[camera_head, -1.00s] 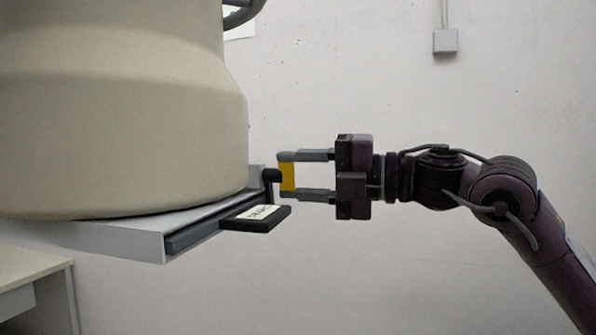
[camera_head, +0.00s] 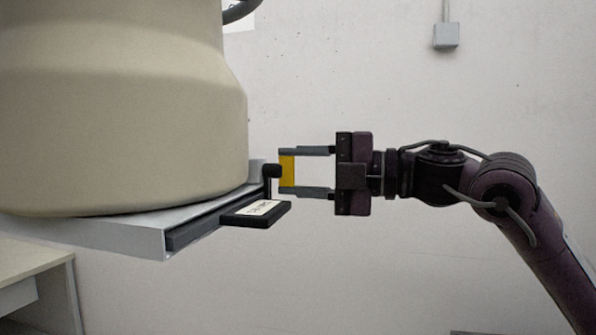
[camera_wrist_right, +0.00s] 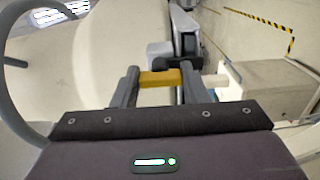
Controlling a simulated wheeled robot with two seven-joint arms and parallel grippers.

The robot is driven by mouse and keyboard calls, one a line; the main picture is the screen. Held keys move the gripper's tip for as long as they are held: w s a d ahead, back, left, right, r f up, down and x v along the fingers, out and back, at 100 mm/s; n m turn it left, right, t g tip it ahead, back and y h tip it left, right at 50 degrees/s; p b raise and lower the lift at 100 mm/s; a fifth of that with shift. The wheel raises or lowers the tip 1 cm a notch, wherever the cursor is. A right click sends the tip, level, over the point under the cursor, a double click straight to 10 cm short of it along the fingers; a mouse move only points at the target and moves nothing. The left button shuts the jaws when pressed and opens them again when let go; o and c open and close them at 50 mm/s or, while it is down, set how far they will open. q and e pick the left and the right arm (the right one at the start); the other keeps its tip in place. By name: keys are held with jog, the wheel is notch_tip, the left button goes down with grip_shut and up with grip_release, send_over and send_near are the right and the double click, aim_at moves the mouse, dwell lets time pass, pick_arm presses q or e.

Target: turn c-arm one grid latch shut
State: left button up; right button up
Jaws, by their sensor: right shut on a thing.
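The c-arm's big cream housing (camera_head: 120,110) fills the left of the head view. Under it is a grey tray-like frame (camera_head: 110,237) with a dark grid panel that has a labelled black handle (camera_head: 256,213). A small latch with a yellow tab (camera_head: 287,171) and a black stem stands at the frame's right corner. My right gripper (camera_head: 288,171) comes in level from the right and is shut on the yellow tab, one finger above and one below. In the right wrist view the yellow tab (camera_wrist_right: 160,78) spans between the fingers. My left gripper is not in view.
A pale table (camera_head: 35,262) stands at the lower left of the head view. A grey wall box (camera_head: 446,36) hangs at the upper right. The space between the right arm and the plain wall is clear. The wrist view shows a pale cabinet (camera_wrist_right: 265,88) at the right.

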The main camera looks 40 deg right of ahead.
jog(key=o, duration=1)
jog(key=shift+d, duration=0.1)
jog(key=shift+s+d+f+b, duration=0.2)
jog(key=shift+s+d+b, duration=0.1)
jog(key=shift+b, duration=0.3)
jog(key=b+v, duration=0.2)
jog(key=v, duration=0.1)
jog(key=b+v, duration=0.2)
jog(key=v, duration=0.2)
jog(key=shift+r, duration=0.2)
